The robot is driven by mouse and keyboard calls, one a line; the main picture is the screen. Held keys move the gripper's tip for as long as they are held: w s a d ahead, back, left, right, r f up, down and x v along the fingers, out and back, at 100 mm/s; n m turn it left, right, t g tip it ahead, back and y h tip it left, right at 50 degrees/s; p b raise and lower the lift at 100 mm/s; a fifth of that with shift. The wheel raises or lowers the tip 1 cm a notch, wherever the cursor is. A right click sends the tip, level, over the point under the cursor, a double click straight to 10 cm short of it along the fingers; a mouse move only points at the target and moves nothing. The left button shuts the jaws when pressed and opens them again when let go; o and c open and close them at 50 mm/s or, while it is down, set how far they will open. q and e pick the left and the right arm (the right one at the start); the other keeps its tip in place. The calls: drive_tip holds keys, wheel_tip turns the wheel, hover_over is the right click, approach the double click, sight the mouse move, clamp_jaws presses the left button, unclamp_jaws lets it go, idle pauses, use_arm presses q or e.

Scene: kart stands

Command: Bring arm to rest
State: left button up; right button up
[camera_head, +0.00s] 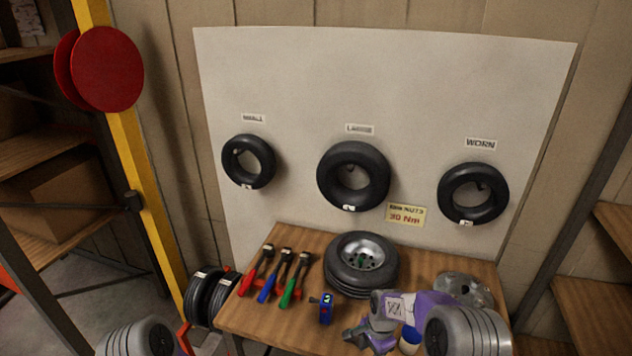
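My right arm comes in at the bottom right, over the front of the wooden bench (300,325). Its grey and purple wrist carries my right gripper (352,336), low near the bench's front edge. The fingers are small and partly hidden, so I cannot tell whether they are open or shut. I see nothing clearly held there. Of my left arm only a grey ribbed part shows at the bottom left; my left gripper is out of view.
A tyre on a rim (361,263) lies mid-bench. A small blue device (326,309) stands close left of my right gripper. Red (257,271), blue (275,277) and green (295,280) handled tools lie left. A metal disc (463,288) lies right. Tyres hang on the white board (300,90).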

drive_tip(key=s+a+f+n+y+b, duration=0.1)
drive_tip(key=s+f+n+b, duration=0.3)
drive_tip(key=s+f, duration=0.8)
drive_tip(key=s+a+f+n+y+b, duration=0.2)
drive_tip(key=s+a+f+n+b, duration=0.2)
drive_tip(key=s+f+b, duration=0.4)
drive_tip(key=s+f+n, duration=0.1)
drive_tip(key=s+f, duration=0.3)
drive_tip(key=s, duration=0.1)
drive_tip(key=shift+s+a+f+n+t, duration=0.2)
drive_tip(key=shift+s+n+t, duration=0.1)
drive_tip(key=shift+s, duration=0.1)
